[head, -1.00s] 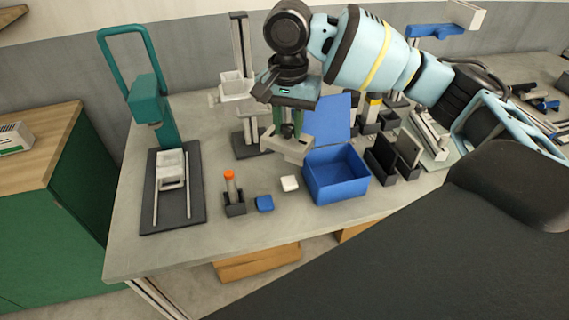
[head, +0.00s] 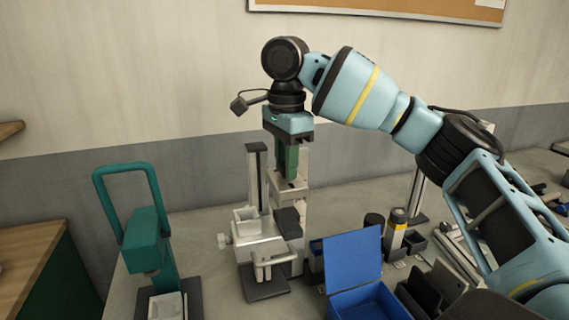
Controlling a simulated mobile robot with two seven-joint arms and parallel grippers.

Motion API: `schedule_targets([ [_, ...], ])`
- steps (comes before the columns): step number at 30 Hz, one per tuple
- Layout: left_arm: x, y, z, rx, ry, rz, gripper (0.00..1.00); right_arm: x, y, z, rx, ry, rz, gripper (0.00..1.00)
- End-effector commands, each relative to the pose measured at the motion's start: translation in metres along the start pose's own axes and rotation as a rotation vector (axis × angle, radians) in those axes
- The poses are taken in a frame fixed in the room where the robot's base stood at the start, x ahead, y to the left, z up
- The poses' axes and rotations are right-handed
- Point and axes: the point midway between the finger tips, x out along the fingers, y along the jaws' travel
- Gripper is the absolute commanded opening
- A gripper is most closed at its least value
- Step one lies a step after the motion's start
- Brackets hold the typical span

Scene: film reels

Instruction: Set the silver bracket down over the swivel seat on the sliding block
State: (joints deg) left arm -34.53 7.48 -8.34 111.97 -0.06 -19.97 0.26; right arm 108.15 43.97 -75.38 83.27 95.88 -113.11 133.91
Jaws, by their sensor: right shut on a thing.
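My right gripper (head: 289,174) points down and is shut on the silver bracket (head: 301,207), which hangs below its green fingers. The sliding block (head: 250,247) is a pale silver piece with a side knob, on a column stand left of the bracket. The bracket overlaps the right side of the block in the head view; I cannot tell whether they touch. A dark piece (head: 288,222) shows by the bracket's lower part. The swivel seat is not clearly distinguishable. My left gripper is not in view.
A teal press (head: 147,240) stands at the left. An open blue box (head: 352,262) is at the front right of the stand. A yellow-banded cylinder (head: 396,230) and dark holders stand farther right. The stand's column (head: 256,180) rises beside my gripper.

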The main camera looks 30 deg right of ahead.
Motion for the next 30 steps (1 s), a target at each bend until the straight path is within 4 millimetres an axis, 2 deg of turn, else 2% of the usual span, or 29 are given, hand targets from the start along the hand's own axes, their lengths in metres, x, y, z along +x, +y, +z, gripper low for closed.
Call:
schedule_targets([
  [4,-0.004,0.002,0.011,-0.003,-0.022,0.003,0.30,0.000,0.000,0.000,-0.001,0.000,-0.001,0.00],
  [11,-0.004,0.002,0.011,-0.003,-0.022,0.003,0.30,0.004,0.000,0.000,-0.001,0.000,-0.001,0.00],
  [30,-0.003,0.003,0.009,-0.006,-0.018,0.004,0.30,0.048,0.000,-0.001,0.000,0.000,0.000,0.00],
])
